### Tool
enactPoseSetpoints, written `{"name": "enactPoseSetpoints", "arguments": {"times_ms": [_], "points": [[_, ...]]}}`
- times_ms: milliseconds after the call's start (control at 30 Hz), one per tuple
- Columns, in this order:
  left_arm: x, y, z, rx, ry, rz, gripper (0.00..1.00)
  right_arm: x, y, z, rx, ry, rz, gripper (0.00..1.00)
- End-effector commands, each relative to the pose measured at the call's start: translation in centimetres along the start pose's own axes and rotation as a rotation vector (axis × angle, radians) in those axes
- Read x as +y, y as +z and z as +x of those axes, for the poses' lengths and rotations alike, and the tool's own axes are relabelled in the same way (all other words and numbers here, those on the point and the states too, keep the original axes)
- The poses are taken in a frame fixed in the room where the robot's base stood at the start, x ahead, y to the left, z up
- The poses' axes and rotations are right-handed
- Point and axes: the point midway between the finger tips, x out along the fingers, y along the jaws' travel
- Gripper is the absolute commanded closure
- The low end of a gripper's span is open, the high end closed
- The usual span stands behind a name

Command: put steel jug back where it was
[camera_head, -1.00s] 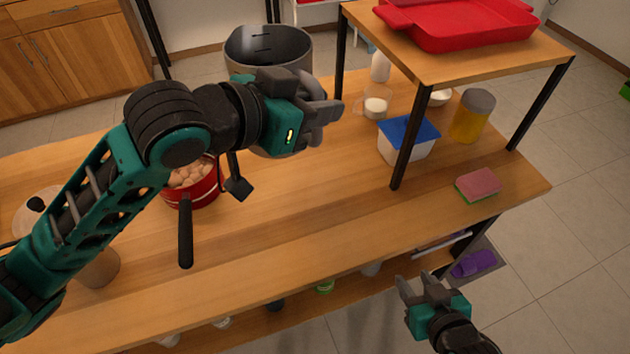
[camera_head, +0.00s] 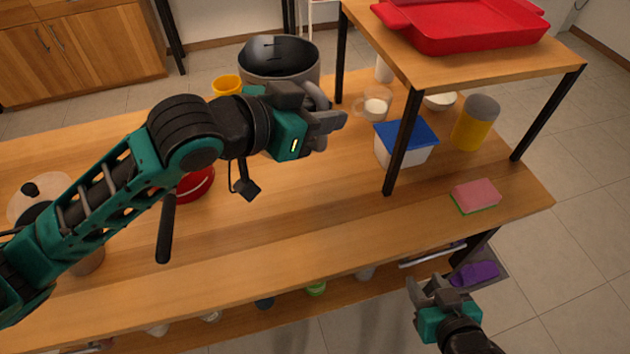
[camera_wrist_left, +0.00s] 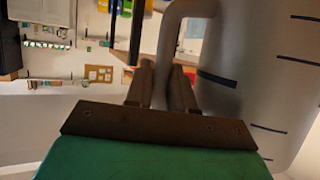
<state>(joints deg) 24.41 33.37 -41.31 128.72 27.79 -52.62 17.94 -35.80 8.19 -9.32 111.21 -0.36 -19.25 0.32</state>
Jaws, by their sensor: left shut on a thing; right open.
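The steel jug (camera_head: 262,66) is a large grey cylinder with dark marks inside, at the back of the table in the head view. My left gripper (camera_head: 322,122) is shut on the jug's handle at its right side. In the left wrist view, the fingers (camera_wrist_left: 166,88) close around the grey handle (camera_wrist_left: 178,22), and the jug's wall (camera_wrist_left: 255,70) with dark measuring lines fills the right. The jug looks upright; its base is hidden behind my gripper, so I cannot tell whether it touches the table. My right gripper (camera_head: 436,290) is open and empty beyond the table's front edge.
A yellow cup (camera_head: 227,85) stands left of the jug. A red pan (camera_head: 196,184) is partly hidden under my left arm. A sponge (camera_head: 476,196) lies at the right.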

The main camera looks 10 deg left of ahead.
Motion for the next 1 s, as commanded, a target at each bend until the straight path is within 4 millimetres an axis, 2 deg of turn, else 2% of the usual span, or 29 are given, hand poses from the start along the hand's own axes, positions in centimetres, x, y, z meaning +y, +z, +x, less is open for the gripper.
{"name": "enactPoseSetpoints", "arguments": {"times_ms": [33, 100, 333, 633, 833, 1000], "points": [[0.0, 1.5, 0.6, 0.001, -0.002, 0.003, 1.00, 0.0, 0.5, 0.3, 0.000, 0.000, 0.000, 0.57], [0.0, 3.1, 1.3, 0.001, -0.001, 0.002, 1.00, 0.0, 0.7, 0.5, 0.000, 0.000, 0.000, 0.57], [0.1, 7.8, 3.3, 0.003, -0.001, 0.004, 1.00, -0.1, 1.5, 1.0, 0.000, 0.000, 0.000, 0.57], [0.1, 10.3, 4.4, 0.006, -0.001, 0.005, 1.00, -0.1, 1.8, 1.2, -0.001, -0.001, 0.000, 0.57], [0.1, 13.0, 5.5, 0.004, -0.001, 0.006, 1.00, -0.1, 2.3, 1.6, -0.001, 0.000, 0.000, 0.57], [0.1, 13.7, 5.8, 0.008, -0.001, 0.007, 1.00, -0.1, 2.4, 1.6, -0.001, 0.000, 0.000, 0.57]]}}
